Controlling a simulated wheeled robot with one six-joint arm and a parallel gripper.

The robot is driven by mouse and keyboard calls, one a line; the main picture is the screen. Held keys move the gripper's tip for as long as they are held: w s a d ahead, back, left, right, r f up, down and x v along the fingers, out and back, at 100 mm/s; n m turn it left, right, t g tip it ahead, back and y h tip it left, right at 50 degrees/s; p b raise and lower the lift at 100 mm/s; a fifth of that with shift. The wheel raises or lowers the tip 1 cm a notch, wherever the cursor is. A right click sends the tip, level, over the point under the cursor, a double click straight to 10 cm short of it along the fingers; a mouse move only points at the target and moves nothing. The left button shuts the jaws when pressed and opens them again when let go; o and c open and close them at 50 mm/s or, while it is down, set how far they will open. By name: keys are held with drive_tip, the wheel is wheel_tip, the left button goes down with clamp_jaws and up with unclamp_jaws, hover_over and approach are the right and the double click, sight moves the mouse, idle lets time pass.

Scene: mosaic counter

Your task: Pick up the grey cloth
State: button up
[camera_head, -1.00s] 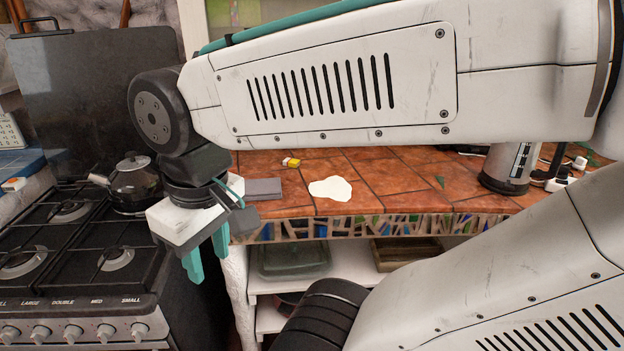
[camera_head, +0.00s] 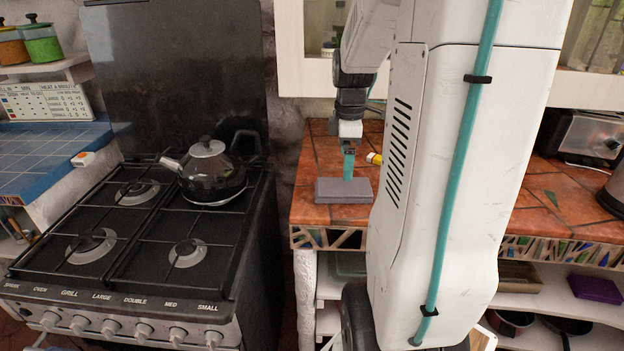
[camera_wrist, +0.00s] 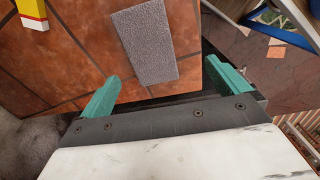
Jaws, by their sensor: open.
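The grey cloth (camera_head: 344,190) lies flat as a folded rectangle on the terracotta-tiled counter, near its front left corner. In the wrist view the cloth (camera_wrist: 146,42) lies ahead of my gripper, between the lines of its two fingers and nearer the right one. My gripper (camera_head: 348,166) points down over the counter, just behind the cloth in the head view. In the wrist view my gripper (camera_wrist: 160,88) is open and empty, with its two green fingers wide apart. I cannot tell its exact height above the counter.
A yellow and white item (camera_head: 374,158) lies on the counter behind the cloth; it also shows in the wrist view (camera_wrist: 32,12). The stove (camera_head: 140,230) with a black kettle (camera_head: 211,170) stands left of the counter (camera_head: 316,160). A toaster (camera_head: 582,137) is at the right.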

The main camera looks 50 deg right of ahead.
sight(345, 185)
drive_tip(key=shift+w+d+f, duration=0.1)
drive_tip(key=shift+d+f, duration=0.25)
drive_tip(key=shift+d, duration=0.3)
drive_tip(key=shift+w+d+f, duration=0.1)
drive_tip(key=shift+d+f, duration=0.1)
drive_tip(key=shift+f, duration=0.05)
drive_tip(key=f, duration=0.7)
drive_tip(key=shift+w+f, duration=0.15)
drive_tip(key=shift+w, duration=0.2)
drive_tip(key=c, duration=1)
